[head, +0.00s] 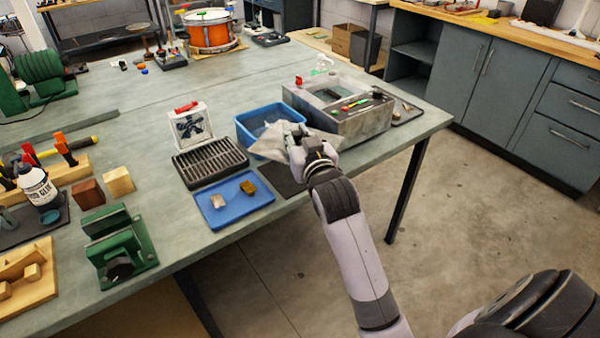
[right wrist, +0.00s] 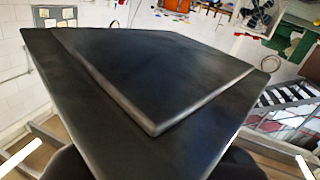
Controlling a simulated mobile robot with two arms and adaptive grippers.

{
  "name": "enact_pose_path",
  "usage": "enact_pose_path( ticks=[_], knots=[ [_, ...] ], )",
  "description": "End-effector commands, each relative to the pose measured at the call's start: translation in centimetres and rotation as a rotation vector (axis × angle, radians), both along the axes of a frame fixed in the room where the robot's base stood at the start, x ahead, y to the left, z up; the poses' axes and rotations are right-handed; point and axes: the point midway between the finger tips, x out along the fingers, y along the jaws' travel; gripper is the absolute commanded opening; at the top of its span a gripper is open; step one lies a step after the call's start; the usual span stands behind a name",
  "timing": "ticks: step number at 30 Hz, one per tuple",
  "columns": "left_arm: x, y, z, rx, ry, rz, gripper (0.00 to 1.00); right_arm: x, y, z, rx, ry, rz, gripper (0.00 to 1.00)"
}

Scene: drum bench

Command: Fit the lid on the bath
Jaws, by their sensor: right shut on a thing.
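The bath (head: 350,130) is a grey box at the right end of the bench. Its top basin is open, and a dark panel with small coloured knobs runs along its front. My right gripper (head: 300,140) is in front of the bath and to its left, beside the blue tub. It is shut on the lid (head: 267,146), a grey plate tilted and held clear of the bath. In the right wrist view the lid (right wrist: 160,75) is a dark plate with a raised panel, filling much of the picture. The fingertips' hold on it is mostly hidden. My left gripper is out of view.
A blue tub (head: 242,130) stands close behind the lid. A black slotted rack (head: 210,162) and a blue tray (head: 215,217) with two small blocks lie to the left. A dark mat (head: 283,182) lies under my gripper near the bench edge. A small tray (head: 405,113) adjoins the bath's right side.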

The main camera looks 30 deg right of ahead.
Motion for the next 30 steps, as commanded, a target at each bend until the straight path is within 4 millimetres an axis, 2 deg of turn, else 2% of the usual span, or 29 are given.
enact_pose_path(
  ticks=[1, 7, 11, 13, 17, 24, 30],
  knots=[
    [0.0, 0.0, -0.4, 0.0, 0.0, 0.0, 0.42, 1.0, -1.0, 1.4, -0.002, -0.011, -0.018, 0.0],
    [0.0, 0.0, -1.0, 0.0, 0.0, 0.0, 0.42, 3.3, -3.8, 4.9, -0.002, -0.007, -0.065, 0.0],
    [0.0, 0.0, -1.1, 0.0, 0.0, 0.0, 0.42, 3.9, -4.6, 5.9, -0.001, -0.003, -0.078, 0.0],
    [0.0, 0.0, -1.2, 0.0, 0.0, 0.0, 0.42, 4.0, -4.8, 5.7, 0.0, 0.0, -0.081, 0.0],
    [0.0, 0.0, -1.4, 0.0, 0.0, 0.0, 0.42, 4.0, -4.8, 3.1, -0.001, 0.006, -0.083, 0.0],
    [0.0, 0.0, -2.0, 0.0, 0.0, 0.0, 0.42, 3.9, -4.8, -3.5, 0.0, 0.006, -0.083, 0.0],
    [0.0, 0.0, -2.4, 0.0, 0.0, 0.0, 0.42, 3.9, -4.8, -7.8, -0.001, 0.001, -0.082, 0.0]
  ],
)
